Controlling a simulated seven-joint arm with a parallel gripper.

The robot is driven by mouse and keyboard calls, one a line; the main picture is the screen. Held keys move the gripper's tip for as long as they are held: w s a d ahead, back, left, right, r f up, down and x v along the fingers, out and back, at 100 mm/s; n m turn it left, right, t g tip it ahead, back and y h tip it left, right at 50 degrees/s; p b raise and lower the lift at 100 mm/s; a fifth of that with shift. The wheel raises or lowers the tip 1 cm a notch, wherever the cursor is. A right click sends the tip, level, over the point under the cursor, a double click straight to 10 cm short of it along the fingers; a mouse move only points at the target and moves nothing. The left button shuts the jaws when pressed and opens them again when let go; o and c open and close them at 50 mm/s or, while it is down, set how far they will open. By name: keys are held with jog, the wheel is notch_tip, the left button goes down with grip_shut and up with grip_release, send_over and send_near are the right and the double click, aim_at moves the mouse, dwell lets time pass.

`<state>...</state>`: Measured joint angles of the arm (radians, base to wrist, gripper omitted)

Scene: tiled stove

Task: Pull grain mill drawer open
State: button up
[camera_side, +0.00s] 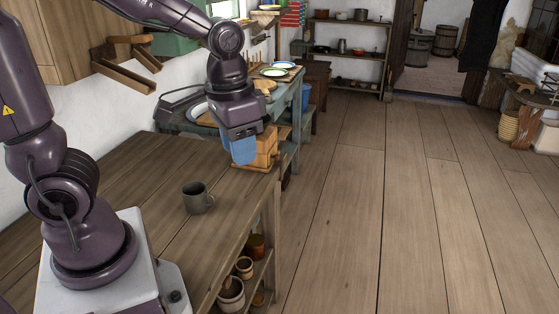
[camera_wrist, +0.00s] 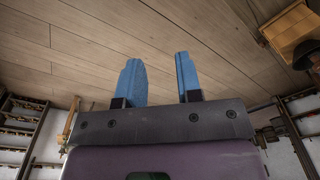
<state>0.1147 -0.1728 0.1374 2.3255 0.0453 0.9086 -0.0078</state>
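The grain mill (camera_side: 267,148) is a small light-brown wooden box at the far right corner of the wooden table. My gripper (camera_side: 241,152), with blue fingers, hangs in front of it and hides its left part. I cannot tell whether the fingers touch the mill. The drawer cannot be made out, so its state is not clear. In the wrist view, my gripper (camera_wrist: 160,82) has its two blue fingers apart with nothing between them.
A grey mug (camera_side: 197,198) stands on the table (camera_side: 150,220) nearer to me. Behind the mill is a blue-green bench (camera_side: 290,100) with plates. Pots stand on a shelf under the table. The table around the mug is clear, and the wooden floor (camera_side: 410,210) to the right is open.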

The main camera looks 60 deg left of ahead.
jog(key=w+a+f+n+g+y, duration=0.1)
jog(key=w+a+f+g+y, duration=0.1)
jog(key=w+a+f, duration=0.3)
jog(key=w+a+f+g+y, duration=0.1)
jog(key=w+a+f+g, duration=0.15)
jog(key=f, duration=0.35)
jog(key=m+t+y, duration=0.1)
jog(key=t+y, duration=0.3)
jog(key=y, duration=1.1)
send_near(278, 159)
jog(key=shift+g, duration=0.25)
jog(key=a, duration=0.9)
jog(key=shift+w+a, duration=0.1)
jog(key=shift+w, duration=0.2)
